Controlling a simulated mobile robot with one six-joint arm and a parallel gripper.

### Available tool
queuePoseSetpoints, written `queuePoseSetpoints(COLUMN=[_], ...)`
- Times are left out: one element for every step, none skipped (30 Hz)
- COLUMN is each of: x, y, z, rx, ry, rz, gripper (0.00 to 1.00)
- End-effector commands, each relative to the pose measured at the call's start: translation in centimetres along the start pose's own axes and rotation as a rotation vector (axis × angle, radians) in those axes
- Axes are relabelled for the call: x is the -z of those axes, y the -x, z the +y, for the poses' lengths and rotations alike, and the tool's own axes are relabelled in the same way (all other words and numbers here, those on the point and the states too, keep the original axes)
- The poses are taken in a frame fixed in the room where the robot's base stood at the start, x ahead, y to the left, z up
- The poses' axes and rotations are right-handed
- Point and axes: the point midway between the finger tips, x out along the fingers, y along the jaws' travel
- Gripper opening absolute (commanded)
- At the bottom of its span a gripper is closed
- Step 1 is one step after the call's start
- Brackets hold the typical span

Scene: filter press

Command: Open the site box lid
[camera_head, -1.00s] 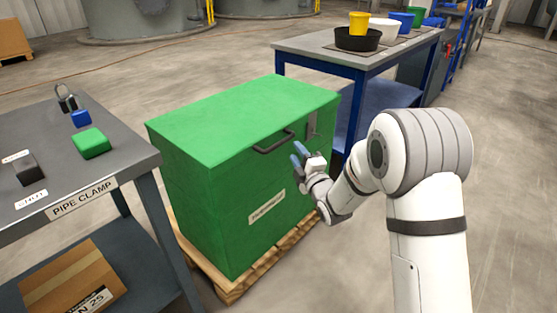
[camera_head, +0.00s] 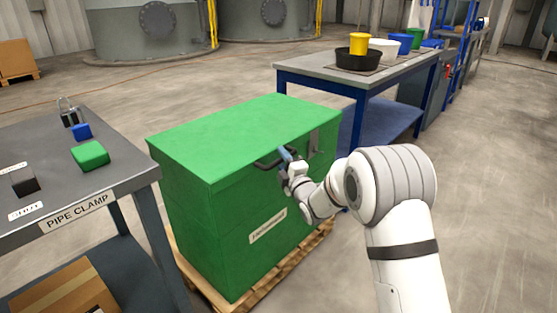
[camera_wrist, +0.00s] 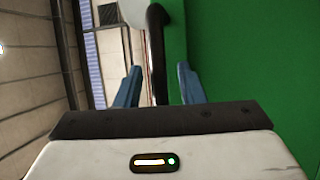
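The green site box (camera_head: 235,190) stands in the middle of the head view with its lid (camera_head: 240,128) down. A dark bar handle (camera_head: 268,163) is on the upper front, with a grey metal latch plate (camera_head: 314,141) to its right. My gripper (camera_head: 287,158) is at the right end of the handle. In the wrist view, my blue fingertips (camera_wrist: 158,85) are apart, with the dark handle (camera_wrist: 156,50) running between them. The green box face (camera_wrist: 250,60) fills the right of that view. I cannot see either finger pressing on the handle.
A blue-legged bench (camera_head: 310,72) with bowls and buckets is behind right. Floor at right is clear.

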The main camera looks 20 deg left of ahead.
Motion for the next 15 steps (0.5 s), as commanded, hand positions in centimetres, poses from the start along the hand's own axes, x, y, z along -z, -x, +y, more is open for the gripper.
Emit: queuePoseSetpoints(x=[-0.02, -0.03, -0.04, -0.05, -0.05, -0.06, -0.06, -0.07, -0.07, -0.08, -0.08, -0.09, -0.09, -0.10, -0.10], y=[0.01, 0.02, 0.02, 0.03, 0.03, 0.03, 0.04, 0.04, 0.04, 0.04, 0.05, 0.05, 0.05, 0.06, 0.06], z=[0.01, 0.01, 0.02, 0.02, 0.02, 0.02, 0.02, 0.02, 0.02, 0.02, 0.02, 0.02, 0.01, 0.01, 0.01], rx=[0.000, 0.000, 0.000, 0.000, 0.000, 0.000, 0.000, 0.000, 0.000, 0.000, 0.000, 0.000, 0.000, 0.000, 0.000], ry=[0.000, 0.000, 0.000, 0.000, 0.000, 0.000, 0.000, 0.000, 0.000, 0.000, 0.000, 0.000, 0.000, 0.000, 0.000], rz=[0.000, 0.000, 0.000, 0.000, 0.000, -0.001, -0.001, -0.001, -0.001, -0.001, -0.001, -0.001, -0.001, -0.001, -0.001], gripper=[0.36, 0.33, 0.30, 0.27, 0.25, 0.22, 0.19, 0.17, 0.13, 0.11, 0.09, 0.05, 0.03, 0.00, 0.00])
